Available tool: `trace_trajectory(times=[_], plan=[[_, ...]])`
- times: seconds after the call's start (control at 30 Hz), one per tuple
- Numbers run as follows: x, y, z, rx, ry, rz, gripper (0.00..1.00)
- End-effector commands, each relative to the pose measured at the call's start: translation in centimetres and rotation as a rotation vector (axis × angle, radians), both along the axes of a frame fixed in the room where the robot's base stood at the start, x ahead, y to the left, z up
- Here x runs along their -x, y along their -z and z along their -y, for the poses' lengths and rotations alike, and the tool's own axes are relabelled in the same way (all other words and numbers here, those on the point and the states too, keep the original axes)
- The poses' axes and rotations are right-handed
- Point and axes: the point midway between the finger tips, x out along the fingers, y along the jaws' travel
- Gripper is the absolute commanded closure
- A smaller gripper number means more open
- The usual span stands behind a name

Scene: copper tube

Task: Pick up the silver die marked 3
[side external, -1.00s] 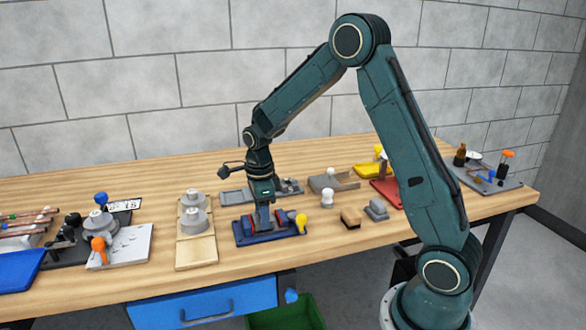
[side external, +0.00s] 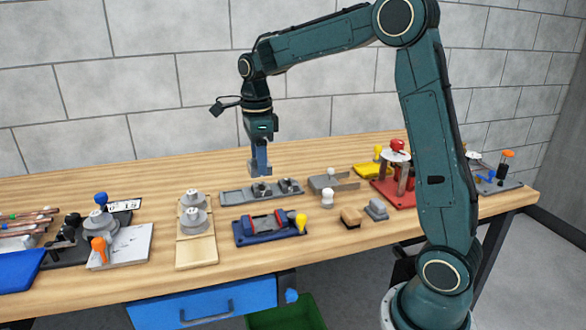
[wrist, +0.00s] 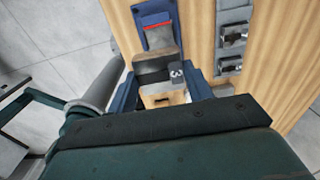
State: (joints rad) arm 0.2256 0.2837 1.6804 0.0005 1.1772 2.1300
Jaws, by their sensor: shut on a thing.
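The silver die marked 3 (wrist: 177,72) shows in the wrist view as a grey block with a pale 3 on its dark end face. It sits between the fingers of my gripper (wrist: 160,80), which is shut on it. In the side view my gripper (side external: 260,170) hangs pointing down, clear above the table. The die is too small and covered to make out there.
Below is a blue fixture (side external: 243,236) with red strips and a yellow knob. A grey tray with dark clamps (side external: 232,196) lies behind it. Stacked grey discs on a wooden board (side external: 196,250) stand left. A red fixture (side external: 398,194) stands right.

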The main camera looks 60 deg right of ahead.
Motion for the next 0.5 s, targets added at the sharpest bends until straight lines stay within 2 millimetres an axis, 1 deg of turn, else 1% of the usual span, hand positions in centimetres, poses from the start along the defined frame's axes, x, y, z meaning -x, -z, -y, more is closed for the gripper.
trace_trajectory(times=[0.03, 0.2, 0.33, 0.5], plan=[[-0.1, -1.0, 0.0, 0.001, 0.000, 0.007, 0.87], [-0.1, -3.3, 0.0, 0.001, 0.000, 0.005, 0.87], [0.0, -4.4, 0.0, 0.000, 0.000, 0.003, 0.87], [0.0, -4.9, 0.0, 0.001, 0.000, 0.002, 0.87]])
